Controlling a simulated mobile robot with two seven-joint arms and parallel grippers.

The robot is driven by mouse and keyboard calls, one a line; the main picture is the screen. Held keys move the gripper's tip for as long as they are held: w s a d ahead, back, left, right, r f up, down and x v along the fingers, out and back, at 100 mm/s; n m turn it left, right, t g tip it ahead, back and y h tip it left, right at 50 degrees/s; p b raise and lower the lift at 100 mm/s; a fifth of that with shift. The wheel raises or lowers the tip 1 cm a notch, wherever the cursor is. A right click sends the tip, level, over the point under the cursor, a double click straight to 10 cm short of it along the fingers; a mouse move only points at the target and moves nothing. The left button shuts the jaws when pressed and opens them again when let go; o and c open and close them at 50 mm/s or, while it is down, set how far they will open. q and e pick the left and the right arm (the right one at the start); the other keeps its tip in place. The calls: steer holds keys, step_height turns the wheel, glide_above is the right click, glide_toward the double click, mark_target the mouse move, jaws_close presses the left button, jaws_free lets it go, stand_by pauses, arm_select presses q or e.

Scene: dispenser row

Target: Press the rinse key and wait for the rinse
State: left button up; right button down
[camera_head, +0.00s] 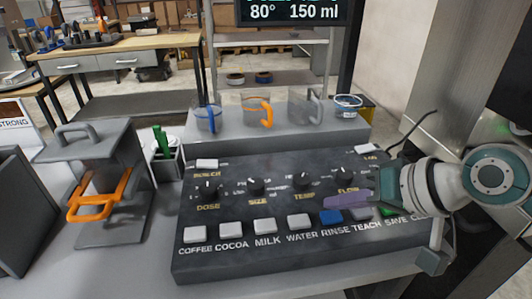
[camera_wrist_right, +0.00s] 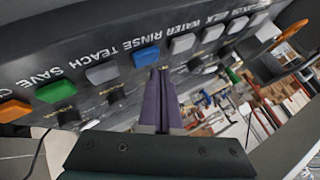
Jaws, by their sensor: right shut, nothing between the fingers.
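The control panel (camera_head: 235,262) carries a row of labelled keys. The blue rinse key (camera_head: 331,217) sits between the white water key (camera_head: 300,221) and the grey teach key (camera_head: 360,213). My right gripper (camera_head: 335,201) reaches in from the right, its purple fingers closed together and empty, with the tips over or just behind the rinse key. In the right wrist view the fingertips (camera_wrist_right: 159,72) are close beside the blue rinse key (camera_wrist_right: 147,57). I cannot tell whether they touch it. My left gripper is out of view.
A display (camera_head: 293,12) reads 80° and 150 ml. Knobs, including the flow knob (camera_head: 345,174), stand behind the keys. Cups, including a blue-handled one (camera_head: 208,118), stand on a shelf behind the panel. A grey stand with an orange handle (camera_head: 100,198) is at the left.

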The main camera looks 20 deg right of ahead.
steer(key=shift+f, duration=0.45)
steer(key=shift+b, duration=0.3)
steer(key=shift+f+b, duration=0.3)
steer(key=shift+f, duration=0.2)
steer(key=shift+r, duration=0.1)
stand_by(0.5)
steer(key=shift+r+p, duration=0.85)
steer(key=shift+p, duration=0.15)
